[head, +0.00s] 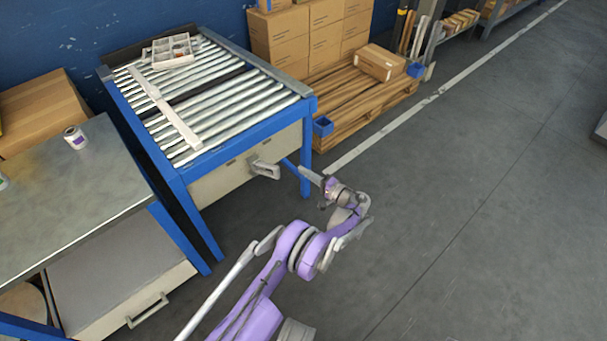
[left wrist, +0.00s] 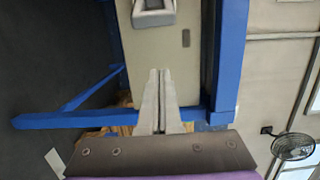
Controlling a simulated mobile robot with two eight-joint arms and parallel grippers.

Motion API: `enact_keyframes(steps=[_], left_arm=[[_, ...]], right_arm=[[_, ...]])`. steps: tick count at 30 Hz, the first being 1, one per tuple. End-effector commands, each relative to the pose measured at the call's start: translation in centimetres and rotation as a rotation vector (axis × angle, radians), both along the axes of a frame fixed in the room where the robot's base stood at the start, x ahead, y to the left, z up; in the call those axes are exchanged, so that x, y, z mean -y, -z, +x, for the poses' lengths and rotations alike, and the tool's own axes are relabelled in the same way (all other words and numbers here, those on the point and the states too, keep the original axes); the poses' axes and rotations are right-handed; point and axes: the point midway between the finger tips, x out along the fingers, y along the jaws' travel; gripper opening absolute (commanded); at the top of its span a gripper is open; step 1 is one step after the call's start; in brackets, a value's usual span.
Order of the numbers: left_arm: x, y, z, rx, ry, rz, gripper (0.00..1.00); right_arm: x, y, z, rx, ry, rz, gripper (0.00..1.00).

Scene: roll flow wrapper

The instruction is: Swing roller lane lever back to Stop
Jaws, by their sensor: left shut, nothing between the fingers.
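The roller lane (head: 301,100) has a blue frame and a beige side panel (head: 215,185). A grey lever-like handle (head: 264,169) sticks out from this panel; I cannot read any Stop mark. In the left wrist view the grey handle (left wrist: 153,18) is at the top edge, partly cut off, on the beige panel. My left gripper (head: 304,172) is to the right of the handle, by the lane's corner leg, apart from it. In the left wrist view its two fingers (left wrist: 160,74) are together and empty, pointing toward the panel. My right gripper is not in view.
A blue leg (head: 305,160) and crossbar stand close to my left gripper. A tray (head: 172,58) and a pale bar (head: 165,108) lie on the rollers. A pallet (head: 345,105) with cartons stands behind. A metal-topped bench (head: 70,195) is at left. The floor at right is clear.

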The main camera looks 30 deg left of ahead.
Motion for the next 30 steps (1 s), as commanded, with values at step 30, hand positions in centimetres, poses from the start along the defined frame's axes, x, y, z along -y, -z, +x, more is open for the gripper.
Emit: enact_keyframes(steps=[30], left_arm=[[-6.7, 0.0, -2.4, 0.0, 0.0, 0.0, 0.0]], right_arm=[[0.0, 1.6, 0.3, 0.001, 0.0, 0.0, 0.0]])
